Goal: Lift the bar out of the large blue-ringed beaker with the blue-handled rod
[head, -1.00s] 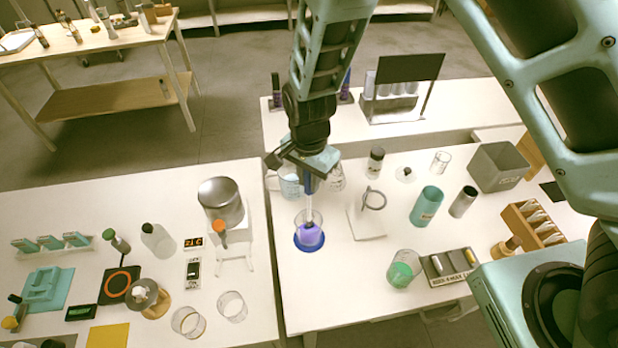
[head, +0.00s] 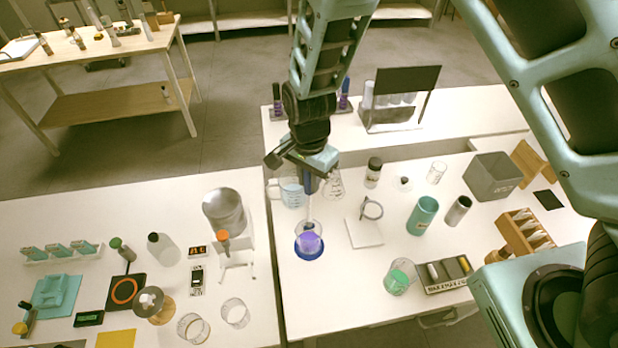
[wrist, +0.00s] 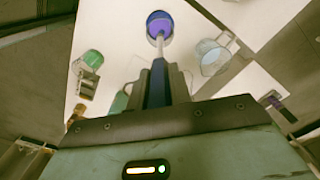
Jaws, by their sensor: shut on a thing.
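The large blue-ringed beaker (head: 309,242) stands on the right-hand table with purple liquid in it; it also shows at the top of the wrist view (wrist: 159,25). My gripper (head: 309,172) is above the beaker, shut on the blue-handled rod. In the wrist view the blue handle (wrist: 156,85) is between the fingers, and its pale shaft (wrist: 158,46) points down to the beaker. The rod's lower end is at or inside the beaker; its exact depth is unclear. I cannot make out the bar in the purple liquid.
A ring stand with a white base (head: 363,233) is right of the beaker. A blue-marked jug (head: 291,192) and a clear flask (head: 334,185) stand behind it. A beaker of green liquid (head: 399,278) is at the front right. The table left of the beaker ends at a gap.

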